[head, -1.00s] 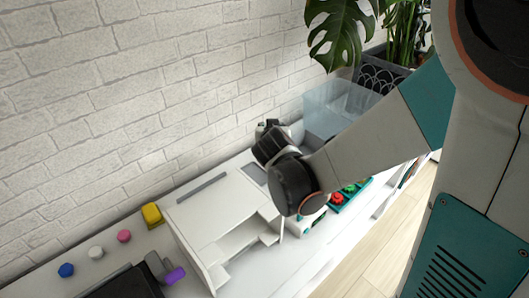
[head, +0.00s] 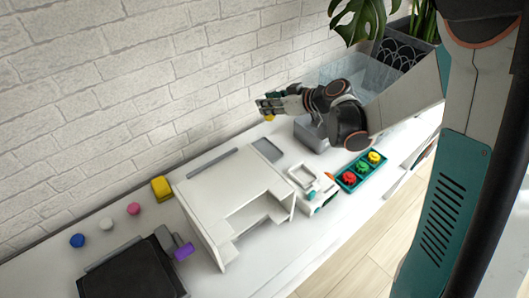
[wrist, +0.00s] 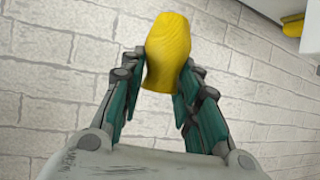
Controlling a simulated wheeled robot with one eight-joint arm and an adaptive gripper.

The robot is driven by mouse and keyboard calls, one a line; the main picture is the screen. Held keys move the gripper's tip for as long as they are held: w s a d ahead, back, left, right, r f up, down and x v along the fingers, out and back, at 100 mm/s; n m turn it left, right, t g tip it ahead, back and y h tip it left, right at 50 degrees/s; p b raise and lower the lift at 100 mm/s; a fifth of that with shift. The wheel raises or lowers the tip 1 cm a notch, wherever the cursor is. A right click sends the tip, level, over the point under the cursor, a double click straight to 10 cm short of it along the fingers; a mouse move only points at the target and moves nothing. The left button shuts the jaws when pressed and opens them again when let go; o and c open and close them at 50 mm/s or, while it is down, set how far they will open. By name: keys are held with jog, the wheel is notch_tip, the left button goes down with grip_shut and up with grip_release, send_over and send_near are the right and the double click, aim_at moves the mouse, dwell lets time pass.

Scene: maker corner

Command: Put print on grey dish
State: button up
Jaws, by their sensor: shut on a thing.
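The print is a yellow, waisted, vase-like piece (wrist: 168,50), held between the fingertips in the wrist view. Only a small yellow part of it (head: 269,118) shows below my gripper in the head view. My gripper (head: 268,105) is shut on the print and holds it in the air near the brick wall, above the back of the worktop. In the wrist view the fingers (wrist: 165,75) touch the print on both sides. A shallow grey rectangular piece (head: 268,150), which looks like the grey dish, lies on the worktop below my gripper and appears empty.
A white stepped unit (head: 225,195) stands left of the dish. A grey bin (head: 311,134) is to the right, partly behind my arm. A teal tray (head: 361,171) holds red, green and yellow pieces. A yellow block (head: 161,188) and a black plate (head: 130,275) are at left.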

jog(key=r, duration=0.1)
jog(key=a+r+n+g, duration=0.1)
jog(key=w+n+y, duration=0.1)
jog(key=shift+a+r+g, duration=0.25)
jog(key=shift+r+g, duration=0.05)
jog(key=shift+r, duration=0.1)
notch_tip(320, 180, down, 20)
jog(key=b, duration=0.7)
jog(key=shift+w+r+b, duration=0.1)
jog(key=shift+b, duration=0.2)
jog(key=o, duration=0.8)
jog(key=shift+r, duration=0.1)
jog(key=p+v, duration=0.4)
jog(key=v, duration=0.8)
jog(key=s+r+m+h, duration=0.5)
jog(key=s+r+m, duration=0.1)
jog(key=s+r, duration=0.5)
jog(key=s+d+r+m+h, duration=0.1)
jog(key=s+d+m+h, duration=0.1)
jog(key=s, duration=0.5)
jog(key=s+d+r+m+h, duration=0.2)
jog(key=s+d+m+h, duration=0.1)
jog(key=s, duration=0.5)
jog(key=shift+s+r, duration=0.3)
jog(key=shift+s, duration=0.05)
